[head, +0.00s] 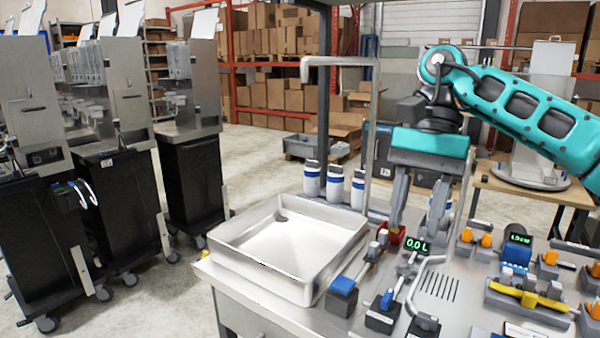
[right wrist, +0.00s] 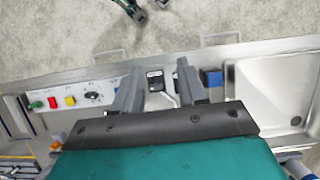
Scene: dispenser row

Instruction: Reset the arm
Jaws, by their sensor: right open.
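My right arm is teal and grey and comes in from the right in the head view. My right gripper (head: 416,228) points down over the workbench, close to a small display reading 0.0 L (head: 418,246) and a red part (head: 391,235). I cannot tell whether the fingertips touch anything. My left gripper is not seen.
A steel basin (head: 290,240) sits at the bench's left, with several white bottles (head: 334,183) behind it. Blue-topped levers (head: 342,286) and a yellow-handled fixture (head: 528,296) crowd the bench. Black carts (head: 188,180) stand left, with open floor between.

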